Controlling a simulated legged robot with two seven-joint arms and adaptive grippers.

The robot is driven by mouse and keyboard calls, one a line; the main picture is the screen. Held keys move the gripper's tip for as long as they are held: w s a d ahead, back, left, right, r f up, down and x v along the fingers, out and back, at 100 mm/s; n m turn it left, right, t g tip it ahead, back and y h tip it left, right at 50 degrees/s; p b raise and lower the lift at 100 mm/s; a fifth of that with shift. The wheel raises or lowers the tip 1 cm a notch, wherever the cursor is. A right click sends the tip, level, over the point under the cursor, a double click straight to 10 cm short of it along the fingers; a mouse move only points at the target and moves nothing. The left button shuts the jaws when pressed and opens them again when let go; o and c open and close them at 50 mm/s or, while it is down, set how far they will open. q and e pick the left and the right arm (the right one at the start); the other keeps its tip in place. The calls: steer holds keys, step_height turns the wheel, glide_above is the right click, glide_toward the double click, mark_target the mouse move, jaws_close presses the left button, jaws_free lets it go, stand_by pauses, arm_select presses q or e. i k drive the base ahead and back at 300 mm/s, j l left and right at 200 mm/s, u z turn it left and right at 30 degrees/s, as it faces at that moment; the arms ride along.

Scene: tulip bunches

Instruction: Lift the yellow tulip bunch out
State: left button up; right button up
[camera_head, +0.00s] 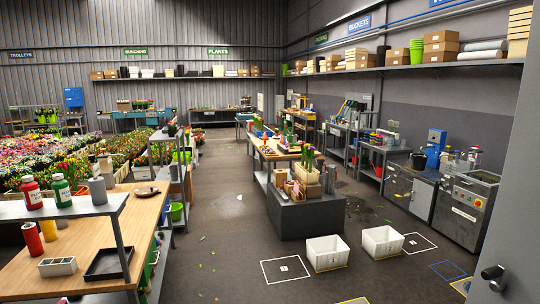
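No yellow tulip bunch can be made out with certainty; the view is wide and far off. Upright green-stemmed flowers (307,160), perhaps tulips, stand at the near end of the long central bench (268,158). Their flower heads are too small to tell apart. Wooden boxes and brown containers (300,188) sit around them on a dark grey block (310,219). Neither of my grippers is in view.
Two white crates (327,253) (382,242) stand on the floor by marked squares. A wooden workbench (90,240) with bottles is at near left. A grey door (512,190) edges the right. Grey machines line the right wall. The central floor (225,220) is mostly clear, with scattered leaves.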

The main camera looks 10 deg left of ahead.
mark_target(305, 146)
steer(key=i+j+u, duration=0.25)
steer(key=i, duration=0.85)
steer(key=i+u, duration=0.3)
steer(key=i, duration=3)
steer(key=i+z, duration=0.15)
steer(key=i, duration=0.35)
steer(key=i+j+z, duration=0.1)
steer(key=i, duration=0.4)
steer(key=i+j+z, duration=0.15)
steer(key=i, duration=0.35)
steer(key=i+j+z, duration=0.1)
steer(key=i+j, duration=0.2)
steer(key=i, duration=0.15)
